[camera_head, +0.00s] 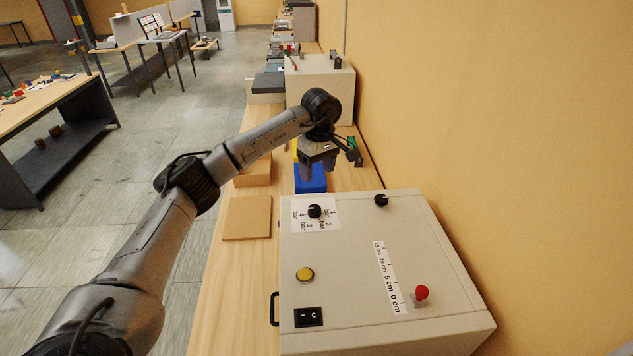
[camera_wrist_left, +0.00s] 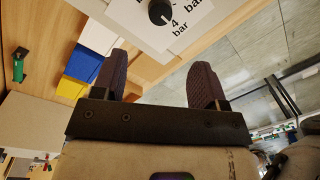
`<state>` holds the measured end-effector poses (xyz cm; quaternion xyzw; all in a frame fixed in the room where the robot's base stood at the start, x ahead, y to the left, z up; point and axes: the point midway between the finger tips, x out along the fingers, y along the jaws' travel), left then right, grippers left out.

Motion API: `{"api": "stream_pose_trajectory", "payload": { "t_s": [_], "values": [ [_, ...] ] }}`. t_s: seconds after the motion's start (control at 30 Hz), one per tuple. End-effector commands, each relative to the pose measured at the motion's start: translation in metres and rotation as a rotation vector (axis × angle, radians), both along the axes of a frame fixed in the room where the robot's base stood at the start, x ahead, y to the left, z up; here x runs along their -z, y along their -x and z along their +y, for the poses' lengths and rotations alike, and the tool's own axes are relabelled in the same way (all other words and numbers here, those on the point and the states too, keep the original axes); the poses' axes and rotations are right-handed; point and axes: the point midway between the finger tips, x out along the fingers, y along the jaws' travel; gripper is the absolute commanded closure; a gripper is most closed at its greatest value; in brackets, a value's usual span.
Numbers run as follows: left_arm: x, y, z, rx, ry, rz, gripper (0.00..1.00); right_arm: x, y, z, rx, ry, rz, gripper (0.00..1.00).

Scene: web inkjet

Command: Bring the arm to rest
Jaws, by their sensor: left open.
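My left arm (camera_head: 150,240) reaches in from the lower left over the bench. Its gripper (camera_head: 318,168) hangs above the bench, just beyond the beige control box (camera_head: 345,255) and over the area of the blue block (camera_head: 311,180). In the left wrist view the gripper (camera_wrist_left: 160,80) has its two dark ribbed fingers apart, with nothing between them. The box's black dial (camera_wrist_left: 159,12) with its bar labels shows ahead of the fingers there. My right gripper is in neither view.
The box carries a yellow button (camera_head: 305,275), a red knob (camera_head: 421,292) and a black switch (camera_head: 308,317). A wooden board (camera_head: 247,218) lies left of it. A green item (camera_head: 354,151) stands by the yellow wall (camera_head: 520,130). Another beige box (camera_head: 320,85) is farther back.

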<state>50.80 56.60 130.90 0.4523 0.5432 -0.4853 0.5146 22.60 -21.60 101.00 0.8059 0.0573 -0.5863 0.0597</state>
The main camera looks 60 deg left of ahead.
Motion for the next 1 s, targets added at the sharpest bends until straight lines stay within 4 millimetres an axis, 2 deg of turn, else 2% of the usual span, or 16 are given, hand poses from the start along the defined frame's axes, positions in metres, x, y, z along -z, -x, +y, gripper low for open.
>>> {"api": "stream_pose_trajectory", "payload": {
  "t_s": [0.23,1.0],
  "values": [
    [-0.0113,-0.0008,-0.0003,0.001,0.000,0.000,0.34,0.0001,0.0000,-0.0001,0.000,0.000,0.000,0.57],
    [-0.0113,-0.0006,-0.0003,0.001,0.000,0.000,0.34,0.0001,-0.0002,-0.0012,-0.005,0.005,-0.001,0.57]
  ]
}}
